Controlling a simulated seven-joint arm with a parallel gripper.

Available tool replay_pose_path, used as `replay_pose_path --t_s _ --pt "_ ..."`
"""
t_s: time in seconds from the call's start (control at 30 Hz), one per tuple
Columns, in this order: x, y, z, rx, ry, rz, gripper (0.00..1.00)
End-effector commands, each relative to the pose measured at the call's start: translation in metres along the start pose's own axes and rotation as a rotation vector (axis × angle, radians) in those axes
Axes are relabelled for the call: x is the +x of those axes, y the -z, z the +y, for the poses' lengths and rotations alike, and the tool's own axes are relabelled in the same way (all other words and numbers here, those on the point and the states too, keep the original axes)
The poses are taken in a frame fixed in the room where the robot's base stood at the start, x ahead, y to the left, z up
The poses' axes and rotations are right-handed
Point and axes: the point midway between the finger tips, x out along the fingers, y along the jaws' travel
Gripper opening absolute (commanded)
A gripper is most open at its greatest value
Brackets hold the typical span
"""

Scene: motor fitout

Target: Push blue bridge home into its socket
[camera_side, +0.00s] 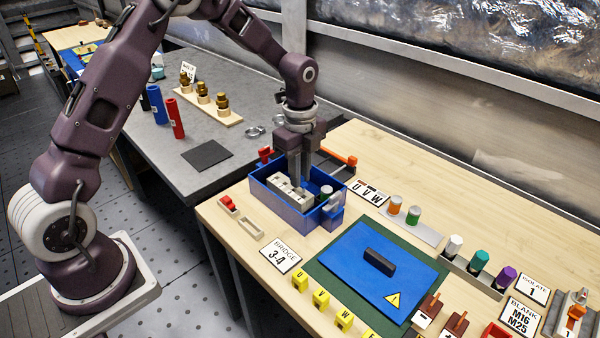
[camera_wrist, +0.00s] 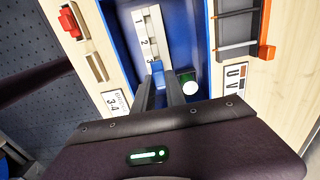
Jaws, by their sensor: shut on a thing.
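My gripper (camera_side: 299,182) points down into an open blue box (camera_side: 262,189). In the wrist view its fingers (camera_wrist: 161,84) are closed on a small blue bridge (camera_wrist: 158,67). The bridge is at the near end of a pale terminal block (camera_wrist: 148,30) numbered 1, 2, 3, just past the 3. The block also shows inside the box in the side view (camera_side: 284,187). The fingers hide the bridge in the side view, and they cover the socket under it. I cannot tell how deep the bridge sits.
A white-topped green cylinder (camera_wrist: 189,86) is close right of the fingers. The box walls surround the gripper. A beige holder with a red piece (camera_side: 228,203) and a "BRIDGE 3-4" card (camera_side: 282,255) lie outside the box. A blue cover plate (camera_side: 350,290) lies in front.

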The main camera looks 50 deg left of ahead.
Motion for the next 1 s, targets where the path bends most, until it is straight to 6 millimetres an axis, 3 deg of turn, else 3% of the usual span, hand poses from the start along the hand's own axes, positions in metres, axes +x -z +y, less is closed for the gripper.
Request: replay_pose_path --t_s 1.0 --pt "0.013 0.0 0.0 0.0 -0.001 0.0 0.0"
